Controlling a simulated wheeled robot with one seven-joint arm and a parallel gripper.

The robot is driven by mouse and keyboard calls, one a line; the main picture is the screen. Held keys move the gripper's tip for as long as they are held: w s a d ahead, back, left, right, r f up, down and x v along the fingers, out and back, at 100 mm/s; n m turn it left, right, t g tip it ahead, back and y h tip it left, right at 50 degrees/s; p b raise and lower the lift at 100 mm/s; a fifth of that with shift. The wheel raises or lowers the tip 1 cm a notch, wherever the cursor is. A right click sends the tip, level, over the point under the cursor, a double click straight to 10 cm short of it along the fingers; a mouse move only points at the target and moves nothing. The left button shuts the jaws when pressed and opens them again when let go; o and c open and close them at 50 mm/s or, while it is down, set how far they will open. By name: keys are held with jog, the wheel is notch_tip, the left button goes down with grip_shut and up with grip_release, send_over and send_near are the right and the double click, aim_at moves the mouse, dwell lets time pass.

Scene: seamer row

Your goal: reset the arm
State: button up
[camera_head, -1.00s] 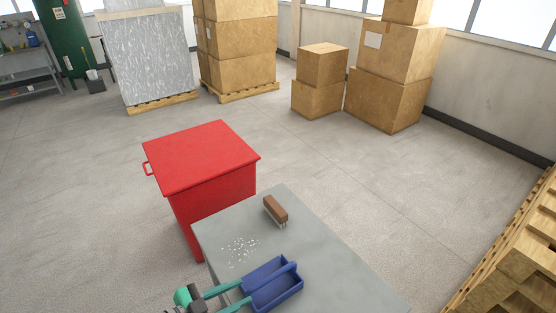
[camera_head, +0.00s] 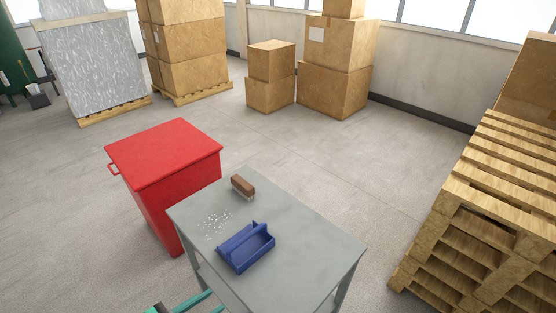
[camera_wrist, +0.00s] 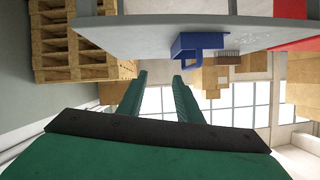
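My gripper shows in the wrist view (camera_wrist: 159,80) with its two long green fingers apart and nothing between them. In the head view only part of my green gripper shows at the bottom edge, below and apart from the table. A blue tray with a raised middle divider (camera_head: 246,250) sits on the grey table (camera_head: 300,235). The tray also shows upside down in the wrist view (camera_wrist: 188,46), beyond the fingertips.
A brown brush (camera_head: 242,185) and scattered white bits (camera_head: 214,221) are on the table. A red cabinet (camera_head: 165,150) stands beside it at left. Stacked wooden pallets (camera_head: 480,210) stand at right. Cardboard boxes (camera_head: 335,65) stand at the back. Floor between is clear.

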jog(key=s+d+f+n+y, duration=0.4)
jog(key=f+n, duration=0.1)
jog(key=f, duration=0.3)
jog(key=s+d+f+n+y, duration=0.3)
jog(key=s+f+n+y, duration=0.1)
jog(key=f, duration=0.4)
jog(key=s+d+r+n+t, duration=0.1)
jog(key=s+d+r+t, duration=0.3)
jog(key=s+d+r, duration=0.7)
jog(key=s+r, duration=0.3)
jog(key=shift+s+d+t+y, duration=0.15)
jog(key=shift+s+t+y, duration=0.15)
jog(key=shift+s+t, duration=0.1)
